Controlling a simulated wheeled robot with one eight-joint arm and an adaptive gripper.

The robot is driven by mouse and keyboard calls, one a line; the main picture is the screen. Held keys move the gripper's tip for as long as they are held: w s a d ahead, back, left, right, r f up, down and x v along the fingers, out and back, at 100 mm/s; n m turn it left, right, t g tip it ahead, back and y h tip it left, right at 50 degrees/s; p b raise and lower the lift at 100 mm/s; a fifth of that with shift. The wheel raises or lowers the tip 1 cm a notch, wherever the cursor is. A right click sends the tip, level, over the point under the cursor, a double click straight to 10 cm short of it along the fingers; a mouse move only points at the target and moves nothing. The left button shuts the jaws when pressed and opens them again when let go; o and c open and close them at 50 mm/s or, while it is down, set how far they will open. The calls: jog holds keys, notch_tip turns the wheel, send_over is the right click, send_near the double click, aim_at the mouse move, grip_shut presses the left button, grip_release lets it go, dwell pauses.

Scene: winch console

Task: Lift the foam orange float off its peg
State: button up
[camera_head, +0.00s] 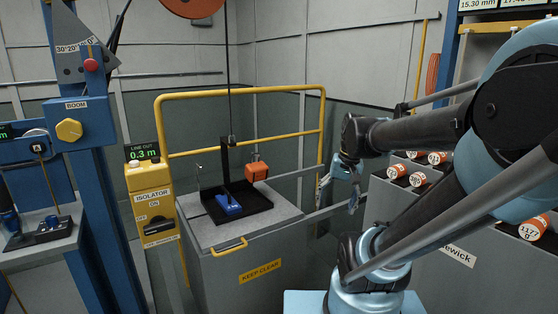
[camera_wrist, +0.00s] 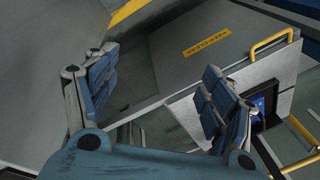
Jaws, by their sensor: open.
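The orange float (camera_head: 257,171) is a small block at the back right of a black tray (camera_head: 248,212) on the grey cabinet. Its peg is not clearly visible. My gripper (camera_head: 339,193) is open and empty, in the air to the right of the float and clear of it. In the wrist view my gripper (camera_wrist: 160,62) shows its two blue fingers spread wide with nothing between them. The float is not visible in the wrist view.
A blue block (camera_head: 229,207) lies in the tray beside a black upright post. A dark cable hangs above the post. A yellow rail (camera_head: 240,91) stands behind the cabinet. A yellow isolator box (camera_head: 153,210) stands left. A grey bench with orange-and-white cylinders (camera_head: 418,179) is at right.

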jog(key=w+a+r+m+g+y, duration=0.1)
jog(key=w+a+r+y, duration=0.2)
jog(key=w, duration=0.6)
jog(key=w+a+r+m+g, duration=0.15)
jog(key=w+a, duration=0.25)
jog(key=w, duration=0.4)
jog(key=w+a+r+m+y, duration=0.2)
jog(key=w+a+r, duration=0.15)
jog(key=w, duration=0.55)
jog(key=m+g+y, duration=0.2)
send_near(265, 166)
jog(key=s+d+r, duration=0.3)
jog(key=s+r, duration=0.1)
jog(key=s, duration=0.3)
jog(key=w+a+f+m+g+y, duration=0.15)
jog(key=w+a+f, duration=0.25)
jog(key=w+f, duration=0.5)
jog(key=shift+w+a+r+x, duration=0.1)
jog(key=shift+w+x, duration=0.05)
jog(key=shift+x, duration=1)
jog(key=shift+w+a+r+x, duration=0.1)
jog(key=shift+a+x, duration=0.05)
jog(key=shift+x, duration=1)
jog(key=shift+w+a+r+x, duration=0.1)
jog(key=shift+w+x, duration=0.05)
jog(key=shift+x, duration=1)
jog(key=shift+y, duration=0.25)
jog(key=c, duration=0.8)
